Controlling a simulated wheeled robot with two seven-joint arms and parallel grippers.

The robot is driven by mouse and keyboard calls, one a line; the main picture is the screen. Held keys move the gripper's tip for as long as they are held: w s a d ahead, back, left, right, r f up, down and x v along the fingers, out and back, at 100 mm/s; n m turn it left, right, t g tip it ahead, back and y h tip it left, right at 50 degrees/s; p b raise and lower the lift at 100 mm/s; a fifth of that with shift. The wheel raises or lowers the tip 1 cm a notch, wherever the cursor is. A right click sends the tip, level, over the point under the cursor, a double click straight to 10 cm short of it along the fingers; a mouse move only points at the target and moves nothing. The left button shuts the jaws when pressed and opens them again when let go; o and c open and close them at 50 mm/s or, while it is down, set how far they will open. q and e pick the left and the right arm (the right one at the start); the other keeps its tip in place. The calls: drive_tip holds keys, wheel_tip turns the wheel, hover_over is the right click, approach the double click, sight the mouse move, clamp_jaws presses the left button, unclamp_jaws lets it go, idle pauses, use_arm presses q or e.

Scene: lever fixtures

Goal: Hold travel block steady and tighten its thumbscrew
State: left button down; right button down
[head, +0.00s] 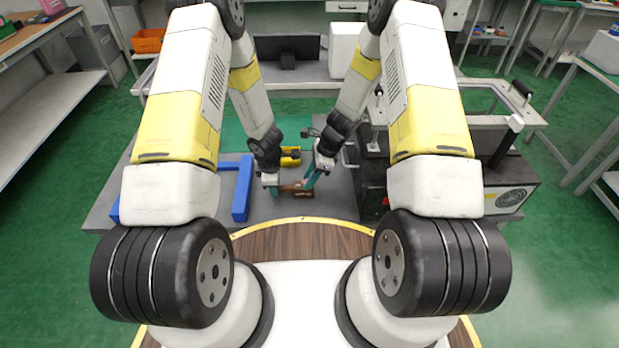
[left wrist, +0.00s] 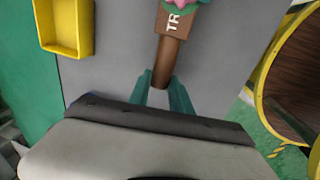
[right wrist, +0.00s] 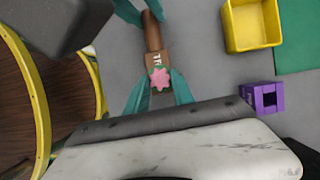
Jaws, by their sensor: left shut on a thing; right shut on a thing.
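The travel block (right wrist: 153,57) is a brown piece with white letters starting "TR"; it also shows in the left wrist view (left wrist: 172,22). A round brown handle (left wrist: 164,65) extends from it. My left gripper (left wrist: 162,88) is shut on this handle, with one teal finger on each side. The pink star-shaped thumbscrew (right wrist: 160,79) with a green rim sits at the block's other end. My right gripper (right wrist: 160,90) is shut on the thumbscrew, fingers on both sides. In the head view the grippers meet over the grey table, and the block (head: 294,188) is small and partly covered.
A yellow bin (right wrist: 250,25) stands on the grey table beside the block. A purple block with a square opening (right wrist: 263,98) lies near my right gripper. A blue frame (head: 242,190) is to the left, and a dark machine box (head: 505,185) stands to the right.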

idle(0.4)
drive_tip(key=c, duration=1.1)
unclamp_jaws()
drive_tip(key=shift+o, duration=0.2)
drive_tip(key=shift+r, duration=0.1)
drive_tip(key=v, duration=1.1)
drive_tip(key=shift+d+r, duration=0.15)
drive_tip(key=shift+r, duration=0.25)
use_arm(q)
drive_tip(key=c, duration=1.1)
unclamp_jaws()
